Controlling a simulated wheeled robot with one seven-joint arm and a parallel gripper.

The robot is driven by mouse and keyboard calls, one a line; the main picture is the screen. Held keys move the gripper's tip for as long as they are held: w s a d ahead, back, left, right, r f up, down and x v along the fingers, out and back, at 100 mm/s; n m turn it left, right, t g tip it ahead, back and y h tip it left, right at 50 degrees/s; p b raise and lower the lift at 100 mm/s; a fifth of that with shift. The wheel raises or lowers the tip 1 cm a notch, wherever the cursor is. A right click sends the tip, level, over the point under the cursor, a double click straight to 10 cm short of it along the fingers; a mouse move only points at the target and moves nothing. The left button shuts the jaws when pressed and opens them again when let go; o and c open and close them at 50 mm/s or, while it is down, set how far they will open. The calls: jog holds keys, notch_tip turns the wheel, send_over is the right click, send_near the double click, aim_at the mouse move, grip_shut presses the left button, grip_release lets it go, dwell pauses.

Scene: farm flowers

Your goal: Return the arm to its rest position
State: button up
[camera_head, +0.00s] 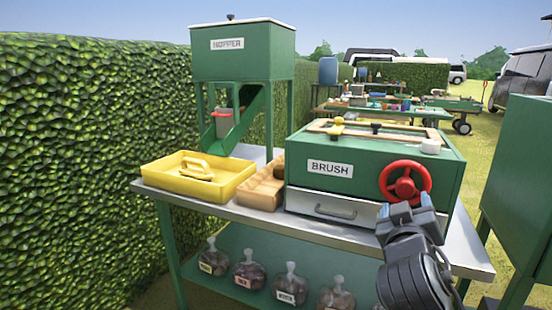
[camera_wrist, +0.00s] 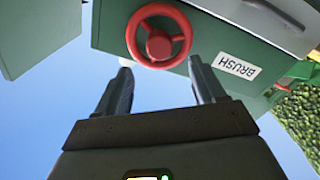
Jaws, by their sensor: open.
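My gripper (camera_wrist: 163,88) shows in the wrist view with its two fingers apart and nothing between them. In the head view my gripper (camera_head: 412,212) is at the right front of the table, in front of the green box labelled BRUSH (camera_head: 315,187). The red handwheel (camera_head: 405,181) on that box is just above and behind the fingers in the head view. In the wrist view, which is upside down, the handwheel (camera_wrist: 158,37) lies beyond the fingertips. I cannot tell exactly how far the fingers are from it.
A metal-topped table (camera_head: 232,211) bears a yellow tray (camera_head: 165,190), a wooden block tray (camera_head: 262,188) and a green HOPPER unit (camera_head: 245,60). Several labelled bags hang or stand on the shelf below. A green cabinet (camera_head: 520,180) stands close on the right. A hedge (camera_head: 80,150) lines the left.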

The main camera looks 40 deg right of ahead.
jog(key=s+a+f+n+t+y, duration=0.2)
jog(key=a+f+n+t+y, duration=0.25)
jog(key=a+f, duration=0.4)
jog(key=s+a+f+n+t+y, duration=0.2)
jog(key=a+f+n+t+y, duration=0.3)
jog(key=a, duration=0.7)
jog(key=s+a+f+g+y, duration=0.2)
jog(key=s+a+y, duration=0.4)
jog(key=s+a, duration=0.2)
jog(key=s+a+r+m+y, duration=0.1)
jog(key=s+a+r+m, duration=0.15)
jog(key=s, duration=0.45)
notch_tip(320, 180, up, 13)
jog(key=p, duration=1.3)
jog(key=shift+a+n, duration=0.3)
jog(key=shift+a, duration=0.1)
jog(key=shift+s+f+t, duration=0.1)
jog(key=shift+f+t, duration=0.05)
jog(key=shift+t, duration=0.1)
jog(key=shift+c, duration=0.3)
